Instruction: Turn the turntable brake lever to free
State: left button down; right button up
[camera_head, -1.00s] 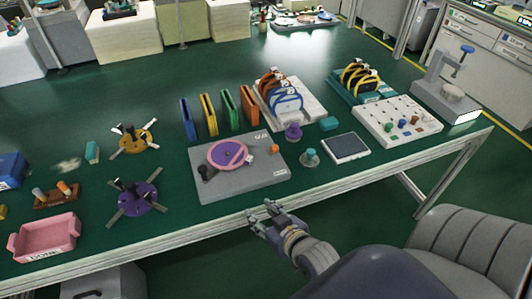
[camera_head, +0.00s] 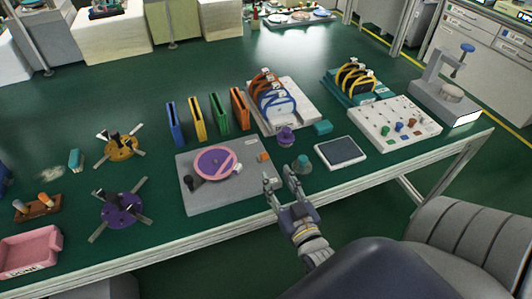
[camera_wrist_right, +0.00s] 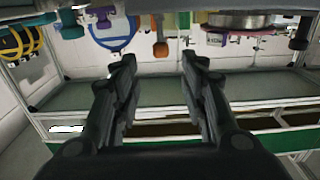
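The turntable is a pink and purple disc (camera_head: 216,163) on a grey base plate (camera_head: 225,201). A small orange knob (camera_head: 264,157), which looks like the brake lever, stands at the plate's right side. It also shows in the right wrist view (camera_wrist_right: 161,49), ahead of and between the fingers, tilted. My right gripper (camera_head: 278,178) is open and empty, with its fingertips by the plate's front right corner, short of the orange knob. In the wrist view both fingers (camera_wrist_right: 157,68) are spread apart. My left gripper is out of view.
A teal knob (camera_head: 302,166) stands close to my right finger, with a purple knob (camera_head: 285,138) behind it. A dark-screened tablet (camera_head: 341,151) lies to the right. Several coloured upright slabs (camera_head: 219,113) stand behind the plate. A purple fixture (camera_head: 117,209) is at left.

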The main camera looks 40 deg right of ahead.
aim_at(266, 159)
jog(key=b+x, duration=0.2)
jog(key=x, duration=0.6)
jog(key=shift+w+a+b, duration=0.1)
jog(key=shift+b, duration=0.2)
jog(key=shift+w, duration=0.8)
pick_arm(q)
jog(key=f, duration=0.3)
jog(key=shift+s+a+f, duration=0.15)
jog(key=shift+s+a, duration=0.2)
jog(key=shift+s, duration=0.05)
pick_arm(e)
jog(key=shift+d, duration=0.2)
grip_shut()
